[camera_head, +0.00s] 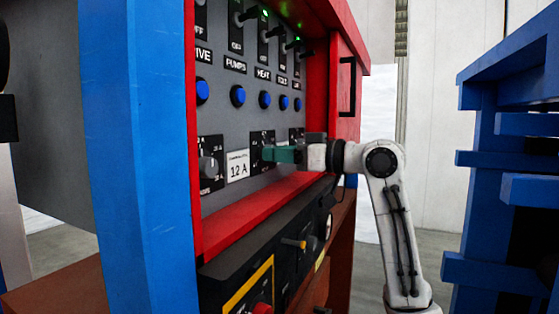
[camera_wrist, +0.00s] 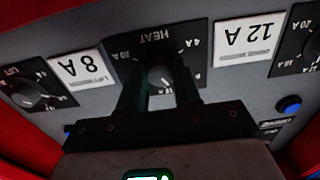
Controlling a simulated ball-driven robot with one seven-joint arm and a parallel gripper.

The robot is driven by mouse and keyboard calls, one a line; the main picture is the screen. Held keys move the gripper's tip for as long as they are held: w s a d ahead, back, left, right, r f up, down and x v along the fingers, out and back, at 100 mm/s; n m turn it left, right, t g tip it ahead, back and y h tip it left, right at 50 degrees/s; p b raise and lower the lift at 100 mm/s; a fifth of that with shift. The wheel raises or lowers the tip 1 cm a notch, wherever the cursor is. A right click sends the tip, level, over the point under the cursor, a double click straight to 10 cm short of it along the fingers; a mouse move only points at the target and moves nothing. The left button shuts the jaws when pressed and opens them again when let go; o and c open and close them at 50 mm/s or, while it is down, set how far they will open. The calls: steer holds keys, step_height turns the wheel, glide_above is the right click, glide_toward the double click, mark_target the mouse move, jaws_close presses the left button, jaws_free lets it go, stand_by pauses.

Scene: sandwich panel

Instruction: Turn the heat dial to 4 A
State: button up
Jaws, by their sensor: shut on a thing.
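The heat dial (camera_wrist: 160,76) is a round knob on a black plate marked HEAT, upside down in the wrist view. The mark "4 A" is on the plate's upper right there, and "20 A" on its upper left. My gripper (camera_wrist: 160,88) has one finger on each side of the knob and is shut on it. I cannot make out where its pointer stands. In the head view my teal gripper (camera_head: 280,154) reaches to the panel from the right and hides the knob; part of the heat dial's plate (camera_head: 262,137) shows above it.
A "12 A" card (camera_head: 238,167) and an "8 A" card (camera_wrist: 82,68) flank the heat dial. Other dials sit at left (camera_wrist: 28,92) and right (camera_wrist: 313,42) in the wrist view. Blue buttons (camera_head: 238,96) and switches are above. A red ledge (camera_head: 262,208) runs below; a blue rack (camera_head: 505,160) stands right.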

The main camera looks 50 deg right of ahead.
steer(key=n+b, duration=0.3)
steer(key=n, duration=0.1)
steer(key=shift+f+n, duration=0.15)
steer(key=shift+n, duration=0.15)
steer(key=n+b, duration=0.3)
steer(key=n, duration=0.1)
steer(key=shift+n, duration=0.3)
steer(key=n+b, duration=0.2)
steer(key=n, duration=0.2)
steer(key=shift+d+b, duration=0.1)
steer(key=shift+b, duration=0.2)
steer(key=shift+n+b, duration=0.8)
steer(key=shift+n, duration=1.6)
steer(key=o, duration=1.1)
steer(key=shift+r, duration=0.2)
steer(key=shift+c, duration=0.2)
steer(key=b+v, duration=0.1)
steer(key=v, duration=0.9)
steer(key=shift+s, duration=0.35)
steer(key=shift+d, duration=0.15)
